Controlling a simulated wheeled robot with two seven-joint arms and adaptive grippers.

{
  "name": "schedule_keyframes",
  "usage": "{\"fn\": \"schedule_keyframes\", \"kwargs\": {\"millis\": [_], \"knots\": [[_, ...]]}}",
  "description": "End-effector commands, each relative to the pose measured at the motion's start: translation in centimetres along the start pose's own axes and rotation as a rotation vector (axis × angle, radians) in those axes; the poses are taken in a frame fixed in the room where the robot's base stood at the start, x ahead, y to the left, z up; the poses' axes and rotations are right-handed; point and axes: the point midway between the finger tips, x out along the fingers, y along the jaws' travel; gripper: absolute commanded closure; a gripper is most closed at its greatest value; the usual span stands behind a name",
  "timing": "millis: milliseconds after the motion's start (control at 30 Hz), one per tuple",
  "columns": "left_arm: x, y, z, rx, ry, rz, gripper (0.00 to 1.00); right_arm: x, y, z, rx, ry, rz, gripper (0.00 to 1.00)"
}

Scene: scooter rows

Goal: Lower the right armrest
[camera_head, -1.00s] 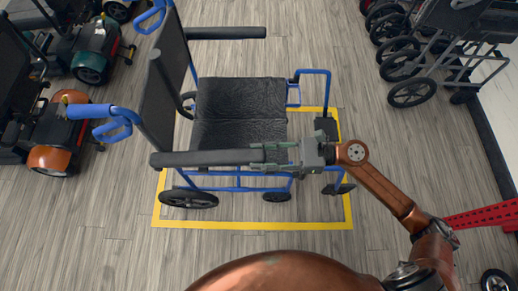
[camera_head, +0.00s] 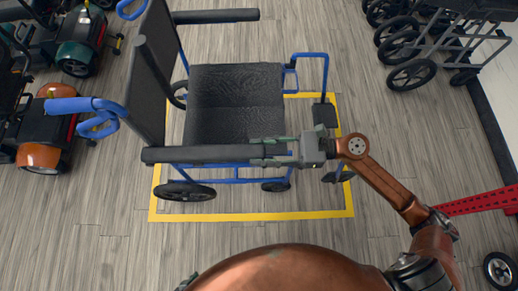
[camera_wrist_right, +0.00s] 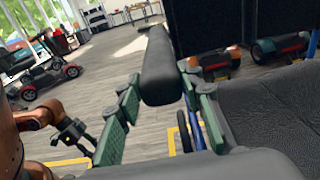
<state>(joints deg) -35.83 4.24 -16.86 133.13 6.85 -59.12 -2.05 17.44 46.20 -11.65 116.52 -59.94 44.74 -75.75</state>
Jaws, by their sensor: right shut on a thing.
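The wheelchair (camera_head: 235,95) has a blue frame and a black seat and faces right in the head view. Its right armrest (camera_head: 195,154) is the black padded bar on the near side, roughly level just above a blue side rail. My right gripper (camera_head: 275,151) is shut on the front end of this armrest. In the right wrist view the armrest (camera_wrist_right: 160,72) lies between the green finger pads. My left gripper (camera_wrist_right: 78,132) shows small and dark at the left of the right wrist view; its jaw state is unclear.
The far armrest (camera_head: 215,16) is level too. A yellow floor outline (camera_head: 250,216) surrounds the chair. Scooters (camera_head: 45,135) stand at the left, wheeled walkers (camera_head: 440,45) at the upper right. A red bar (camera_head: 475,203) is at the right.

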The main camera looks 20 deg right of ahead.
Motion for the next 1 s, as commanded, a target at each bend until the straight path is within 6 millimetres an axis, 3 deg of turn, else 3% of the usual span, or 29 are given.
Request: {"fn": "schedule_keyframes", "kwargs": {"millis": [33,233,267,500,833,1000], "knots": [[0.2,0.0,0.1,0.000,-0.002,0.000,0.60,-0.1,0.0,-1.6,0.009,0.024,-0.002,1.00],[0.2,0.0,0.1,0.000,-0.002,0.000,0.60,-0.1,0.1,-1.7,0.011,0.026,0.002,1.00],[0.2,0.0,0.1,0.000,-0.002,0.000,0.60,-0.1,0.1,-1.7,0.012,0.027,0.002,0.64],[0.1,0.0,0.0,0.000,-0.001,0.001,0.60,0.0,0.1,-1.2,0.008,0.020,0.003,0.48],[0.1,-0.1,0.2,-0.001,-0.004,-0.002,0.60,-0.3,0.1,-0.9,0.006,0.016,0.002,0.48],[0.1,-0.1,0.1,-0.001,-0.003,-0.001,0.60,-2.5,0.0,-1.0,0.008,0.017,0.000,0.48]]}}
